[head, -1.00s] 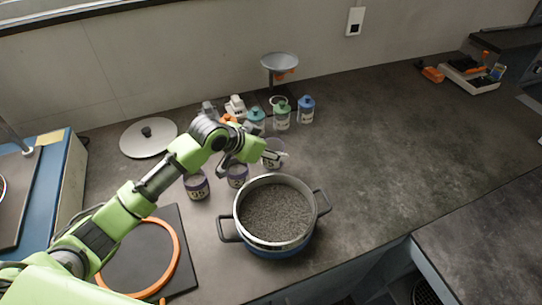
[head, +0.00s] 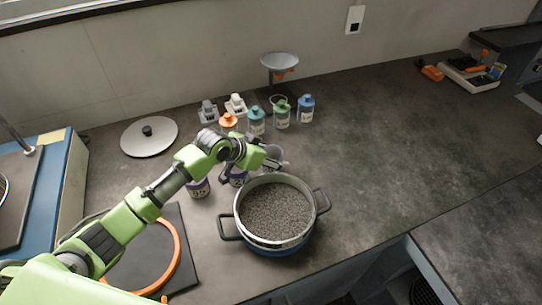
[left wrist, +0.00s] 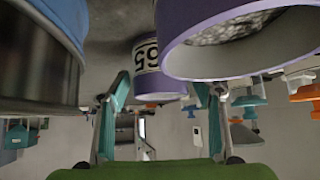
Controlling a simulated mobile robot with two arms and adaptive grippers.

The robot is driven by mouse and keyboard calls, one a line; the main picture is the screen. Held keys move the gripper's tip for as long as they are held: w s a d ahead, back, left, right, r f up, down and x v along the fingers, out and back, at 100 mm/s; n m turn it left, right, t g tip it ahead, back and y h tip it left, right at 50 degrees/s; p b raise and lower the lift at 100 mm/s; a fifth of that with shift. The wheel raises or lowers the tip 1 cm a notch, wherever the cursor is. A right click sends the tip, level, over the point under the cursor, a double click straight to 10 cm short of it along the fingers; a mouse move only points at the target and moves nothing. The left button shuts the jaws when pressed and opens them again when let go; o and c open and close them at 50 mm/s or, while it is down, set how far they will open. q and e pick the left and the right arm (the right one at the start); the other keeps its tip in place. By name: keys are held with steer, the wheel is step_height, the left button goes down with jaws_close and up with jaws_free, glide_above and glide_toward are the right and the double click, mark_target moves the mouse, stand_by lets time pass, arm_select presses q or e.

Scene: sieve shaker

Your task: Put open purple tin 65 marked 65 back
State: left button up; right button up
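The purple tin marked 65 (left wrist: 160,88) shows in the left wrist view, which is upside down, with its label facing the camera. In the head view that tin (head: 274,150) stands behind the pot and is partly covered by my gripper. My left gripper (left wrist: 162,85) is open, its fingers on either side of the tin with a gap visible at each side. A second purple tin (left wrist: 240,38) holding grey grains is close on the right of the wrist view. My right gripper is not in view.
A blue pot with a sieve of grey grains (head: 275,210) stands close to the gripper. Another purple tin (head: 199,188) is to the left. Bottles with coloured caps (head: 282,116) stand behind, near a funnel stand (head: 280,62).

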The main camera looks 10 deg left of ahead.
arm_select(q)
steer(key=shift+r, duration=0.15)
steer(key=v, duration=1.2)
steer(key=shift+b, duration=0.3)
